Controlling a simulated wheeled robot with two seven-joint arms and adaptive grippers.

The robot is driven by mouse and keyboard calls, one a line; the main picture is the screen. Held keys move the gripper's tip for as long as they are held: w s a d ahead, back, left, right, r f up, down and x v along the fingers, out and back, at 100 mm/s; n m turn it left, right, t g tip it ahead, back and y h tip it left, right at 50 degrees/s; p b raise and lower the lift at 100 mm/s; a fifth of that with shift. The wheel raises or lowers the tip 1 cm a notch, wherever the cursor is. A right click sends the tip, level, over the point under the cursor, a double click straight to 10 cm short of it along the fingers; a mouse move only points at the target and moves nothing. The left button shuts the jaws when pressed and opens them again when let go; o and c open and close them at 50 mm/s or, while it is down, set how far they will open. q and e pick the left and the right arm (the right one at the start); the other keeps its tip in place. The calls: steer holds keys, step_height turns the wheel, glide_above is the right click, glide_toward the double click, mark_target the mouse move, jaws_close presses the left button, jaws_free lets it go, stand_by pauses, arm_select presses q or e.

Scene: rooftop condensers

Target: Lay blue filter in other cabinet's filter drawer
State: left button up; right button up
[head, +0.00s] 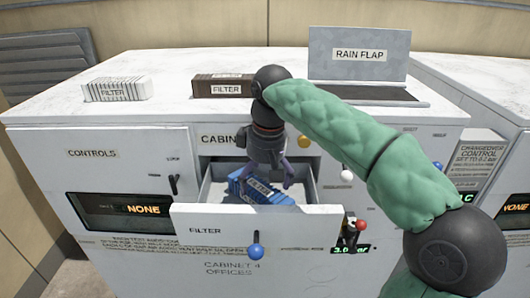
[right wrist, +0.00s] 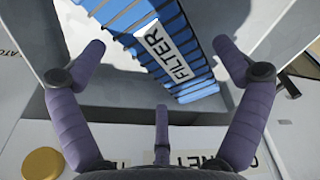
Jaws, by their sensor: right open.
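The blue filter (head: 262,190), a pleated block with a white FILTER label, lies inside the open filter drawer (head: 255,222) of the cabinet marked Cabinet 4. It sits at an angle to the drawer's walls. My right gripper (head: 270,176) is open and points down into the drawer, over the filter, hiding part of it. In the right wrist view the blue filter (right wrist: 172,42) shows beyond and between the spread fingers of my right gripper (right wrist: 158,48), with nothing gripped. My left gripper is not in view.
On the cabinet top (head: 180,95) are a white filter (head: 117,89), a brown filter (head: 222,86) and the raised rain flap (head: 358,54). The drawer front has a blue knob (head: 255,251). A red-knobbed lever (head: 355,228) is to its right. Another cabinet (head: 480,80) stands at right.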

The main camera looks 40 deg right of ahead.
mark_target(266, 188)
step_height(266, 188, up, 10)
steer(key=s, duration=0.1)
steer(key=shift+s+r+p, duration=0.2)
steer(key=shift+p, duration=0.25)
